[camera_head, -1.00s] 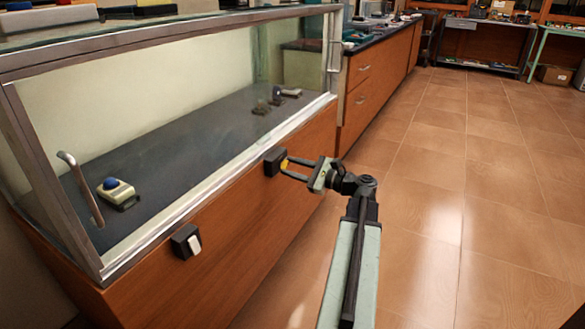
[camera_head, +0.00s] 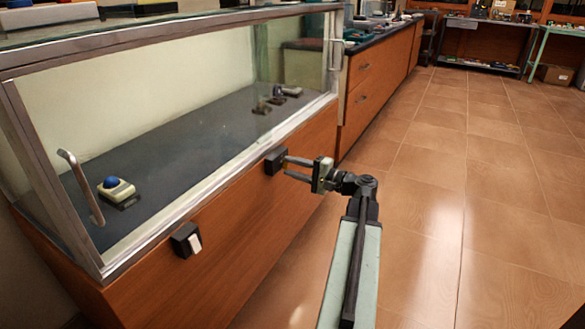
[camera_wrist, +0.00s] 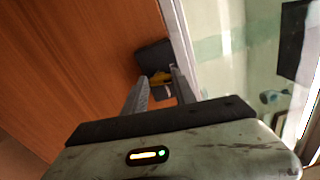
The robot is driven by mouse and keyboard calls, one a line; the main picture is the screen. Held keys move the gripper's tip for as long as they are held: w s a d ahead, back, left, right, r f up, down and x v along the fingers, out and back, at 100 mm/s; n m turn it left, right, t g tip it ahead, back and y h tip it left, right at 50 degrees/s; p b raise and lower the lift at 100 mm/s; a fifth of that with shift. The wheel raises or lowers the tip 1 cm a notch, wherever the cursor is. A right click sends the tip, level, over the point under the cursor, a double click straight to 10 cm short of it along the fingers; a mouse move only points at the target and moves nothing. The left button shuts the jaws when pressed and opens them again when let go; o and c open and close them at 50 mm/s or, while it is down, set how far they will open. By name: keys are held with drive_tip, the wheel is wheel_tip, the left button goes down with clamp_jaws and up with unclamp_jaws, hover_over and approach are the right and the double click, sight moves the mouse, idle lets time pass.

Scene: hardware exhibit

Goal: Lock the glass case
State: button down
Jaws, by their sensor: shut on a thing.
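The glass case (camera_head: 235,175) stands on the left with a wooden lower front. A small black box (camera_head: 275,160) is fixed to that front below the glass; it also shows in the wrist view (camera_wrist: 153,54). In the head view the fingers hide the yellow piece. A second black box (camera_head: 180,240) with a white piece (camera_head: 195,243) is nearer, on the same front.
Inside the case are a beige device with a blue ball (camera_head: 116,189) and several small items at the far end. A bent metal handle (camera_head: 80,186) is on the near glass. Wooden drawers (camera_head: 370,75) continue beyond the case. The tiled floor (camera_head: 470,190) on the right is clear.

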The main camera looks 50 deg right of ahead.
drive_tip(key=shift+n, duration=0.6)
drive_tip(key=c, duration=1)
unclamp_jaws()
drive_tip(key=shift+s, duration=0.1)
drive_tip(key=v, duration=0.7)
drive_tip(key=shift+s, duration=0.35)
